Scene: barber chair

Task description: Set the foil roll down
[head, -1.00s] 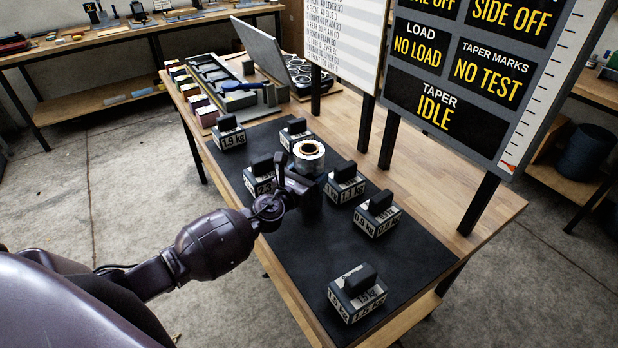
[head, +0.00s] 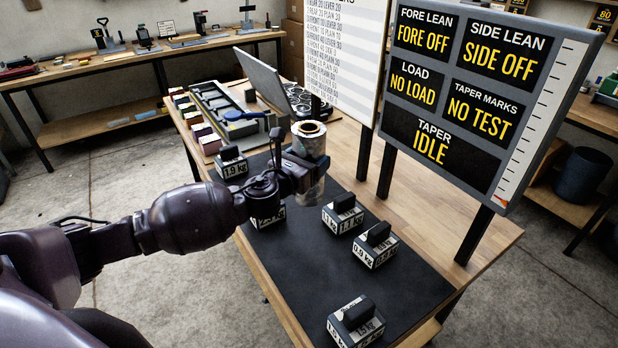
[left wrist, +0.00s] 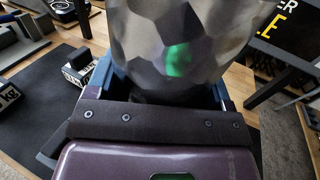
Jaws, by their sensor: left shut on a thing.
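The foil roll (head: 311,148) is a shiny silver cylinder with a round hole in its top end. It stands upright in my left gripper (head: 305,172), which is shut on it. In the left wrist view the crinkled foil roll (left wrist: 180,40) fills the space between the jaws of my left gripper (left wrist: 150,92). The roll appears held above the black mat (head: 385,285) on the wooden table; its lower end is partly hidden. My right gripper is not in view.
Several labelled weights with black handles stand on the mat, such as the 1.1 kg weight (head: 342,214) and the 0.9 kg weight (head: 376,245). A display board (head: 480,95) rises at the table's right side. The mat's front middle is clear.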

